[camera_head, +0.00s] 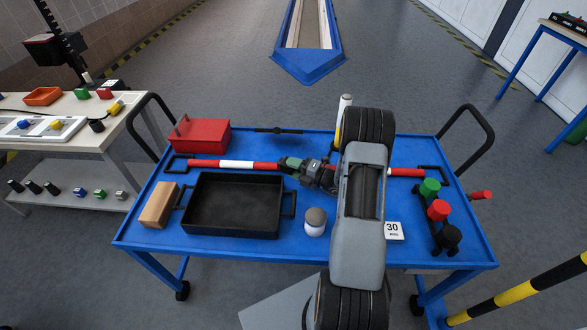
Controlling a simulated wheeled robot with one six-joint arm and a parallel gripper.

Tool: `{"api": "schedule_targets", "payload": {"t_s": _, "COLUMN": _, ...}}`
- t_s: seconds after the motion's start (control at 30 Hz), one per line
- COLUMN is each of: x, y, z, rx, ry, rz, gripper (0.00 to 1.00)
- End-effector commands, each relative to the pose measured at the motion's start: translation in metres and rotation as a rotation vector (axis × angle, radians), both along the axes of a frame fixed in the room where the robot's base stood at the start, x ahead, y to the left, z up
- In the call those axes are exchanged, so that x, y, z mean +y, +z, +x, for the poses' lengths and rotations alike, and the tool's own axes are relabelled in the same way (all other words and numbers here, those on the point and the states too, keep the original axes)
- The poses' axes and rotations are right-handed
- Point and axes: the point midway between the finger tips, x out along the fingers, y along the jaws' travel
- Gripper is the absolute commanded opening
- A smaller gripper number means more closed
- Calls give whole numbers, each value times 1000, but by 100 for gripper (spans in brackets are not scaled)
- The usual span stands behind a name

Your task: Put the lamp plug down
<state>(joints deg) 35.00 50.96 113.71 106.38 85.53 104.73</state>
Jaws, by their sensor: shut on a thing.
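My arm reaches in from the bottom over the blue cart, and my gripper (300,168) points left above the middle of its top. It is shut on a small dark green piece (287,162), apparently the lamp plug. The fingers hide much of it, so its shape is unclear. The held piece is in front of a red and white bar (236,164); I cannot tell whether they touch. The blue cart top (350,249) lies beneath.
A black tray (187,228) lies left, with a wooden block (159,205) and red box (201,134) nearby. A grey-capped white jar (315,222) stands front middle. Green, red and black knobs (438,210) and a "30" card (393,231) are right. Bare cart top shows along the front.

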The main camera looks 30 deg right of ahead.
Motion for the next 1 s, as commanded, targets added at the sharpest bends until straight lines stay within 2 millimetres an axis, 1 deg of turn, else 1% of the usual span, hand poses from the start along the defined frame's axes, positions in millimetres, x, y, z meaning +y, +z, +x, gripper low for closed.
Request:
{"api": "schedule_targets", "payload": {"t_s": 0.23, "x": 0, "y": 0, "z": 0, "rx": -1, "ry": 0, "rz": 0, "gripper": 8}}
{"api": "schedule_targets", "payload": {"t_s": 0.5, "x": 0, "y": -8, "z": 0, "rx": -1, "ry": 0, "rz": 0, "gripper": 8}}
{"api": "schedule_targets", "payload": {"t_s": 0.53, "x": 0, "y": -7, "z": 0, "rx": -1, "ry": 0, "rz": -1, "gripper": 43}}
{"api": "schedule_targets", "payload": {"t_s": 0.77, "x": 0, "y": -7, "z": 0, "rx": -1, "ry": 0, "rz": 0, "gripper": 65}}
{"api": "schedule_targets", "payload": {"t_s": 1.0, "x": 0, "y": -6, "z": 0, "rx": -1, "ry": 0, "rz": 0, "gripper": 65}}
